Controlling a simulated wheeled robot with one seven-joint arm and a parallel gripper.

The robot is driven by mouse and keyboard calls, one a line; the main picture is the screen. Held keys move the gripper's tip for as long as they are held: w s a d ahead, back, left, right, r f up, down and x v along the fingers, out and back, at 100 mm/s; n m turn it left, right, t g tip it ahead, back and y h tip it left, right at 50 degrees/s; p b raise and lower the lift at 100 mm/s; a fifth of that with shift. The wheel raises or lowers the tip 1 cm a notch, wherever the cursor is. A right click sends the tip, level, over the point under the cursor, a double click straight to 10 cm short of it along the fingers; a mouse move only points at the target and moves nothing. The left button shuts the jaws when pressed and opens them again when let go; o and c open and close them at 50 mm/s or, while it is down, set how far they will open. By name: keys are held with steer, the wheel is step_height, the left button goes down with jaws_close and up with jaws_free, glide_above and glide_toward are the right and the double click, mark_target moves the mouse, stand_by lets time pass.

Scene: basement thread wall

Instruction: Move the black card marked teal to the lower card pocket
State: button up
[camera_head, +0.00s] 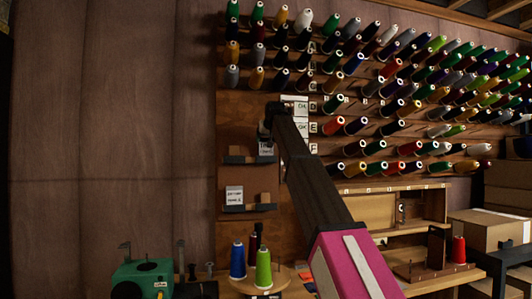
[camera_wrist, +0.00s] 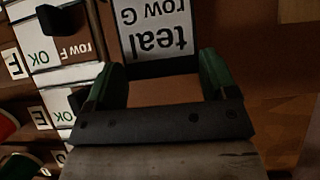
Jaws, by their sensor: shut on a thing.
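The black card (camera_wrist: 165,67) has a white label reading "teal row G", upside down in the wrist view. My gripper (camera_wrist: 162,82) is shut on it, with a green finger at each side. In the head view my gripper (camera_head: 268,125) is at the brown board, above the upper card pocket (camera_head: 248,158); the arm hides much of this area. The lower card pocket (camera_head: 250,208), a dark ledge on the board, is below, with a white labelled piece (camera_head: 234,195) at its left. A small white label (camera_head: 265,148) shows at the upper pocket.
White labels marked OK (camera_head: 302,106) are right of my gripper, beside rows of thread cones on pegs. Blue (camera_head: 237,262) and green cones (camera_head: 263,270) stand on the bench below, near a green machine (camera_head: 143,280).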

step_height(320, 180, up, 5)
steer(key=shift+f, duration=0.1)
stand_by(0.8)
steer(key=shift+s, duration=0.1)
stand_by(0.3)
